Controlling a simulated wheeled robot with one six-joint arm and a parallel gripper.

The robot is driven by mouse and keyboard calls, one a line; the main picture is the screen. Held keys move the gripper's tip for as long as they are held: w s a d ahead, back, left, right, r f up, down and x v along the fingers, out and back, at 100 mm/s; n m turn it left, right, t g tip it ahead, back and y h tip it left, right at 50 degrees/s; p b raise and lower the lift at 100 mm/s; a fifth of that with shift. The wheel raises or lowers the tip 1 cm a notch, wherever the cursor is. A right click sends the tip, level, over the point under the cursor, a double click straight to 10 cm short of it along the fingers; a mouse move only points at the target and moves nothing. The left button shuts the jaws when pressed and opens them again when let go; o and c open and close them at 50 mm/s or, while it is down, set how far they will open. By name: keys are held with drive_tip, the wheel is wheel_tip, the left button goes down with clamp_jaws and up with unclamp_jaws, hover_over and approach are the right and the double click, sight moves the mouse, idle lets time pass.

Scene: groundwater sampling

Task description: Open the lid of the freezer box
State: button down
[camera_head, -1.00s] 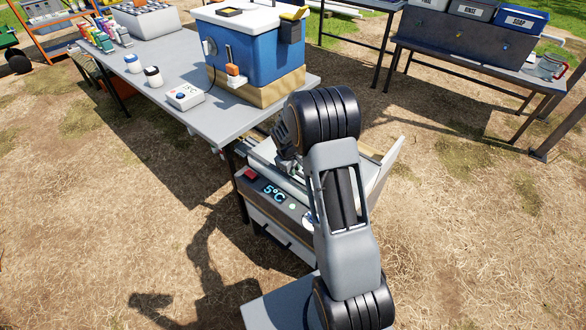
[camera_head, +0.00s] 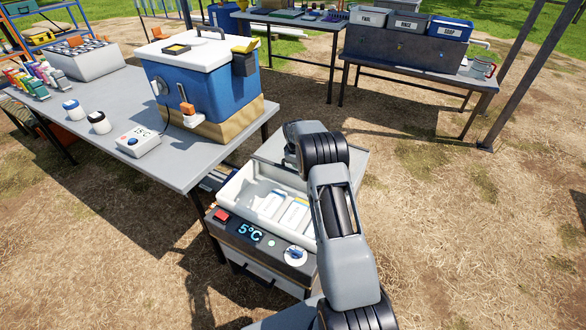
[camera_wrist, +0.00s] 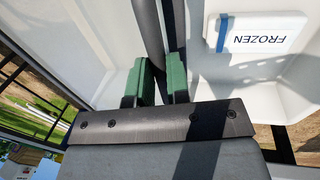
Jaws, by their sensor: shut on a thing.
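The freezer box (camera_head: 232,250) stands on the ground at the end of the table, with a 5°C display (camera_head: 249,232) and a red button on its front. Its lid (camera_head: 268,151) is raised toward the back, and the white interior (camera_head: 237,190) shows with pale packs (camera_head: 270,204) inside. My arm hides part of the lid and box. In the wrist view, my gripper (camera_wrist: 159,82) has its green fingertips closed around a dark bar (camera_wrist: 150,35), seemingly the lid's handle. A white FROZEN pack (camera_wrist: 270,33) lies in the white interior to the right.
A grey table (camera_head: 175,168) at left holds a blue cooler (camera_head: 215,95), a small meter (camera_head: 139,142), jars and a bottle rack. A bench (camera_head: 425,83) with labelled bins stands at the back right. The ground to the right is clear.

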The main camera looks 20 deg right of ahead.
drive_tip(key=shift+w+d, duration=0.35)
drive_tip(key=shift+d, duration=0.1)
drive_tip(key=c, duration=1.1)
unclamp_jaws()
drive_tip(key=shift+r, duration=0.1)
wheel_tip(320, 180, up, 13)
drive_tip(key=s+a+p, duration=0.1)
drive_tip(key=a, duration=0.1)
drive_tip(key=shift+s+r, duration=0.15)
drive_tip(key=shift+s, duration=0.2)
drive_tip(key=shift+a, duration=0.1)
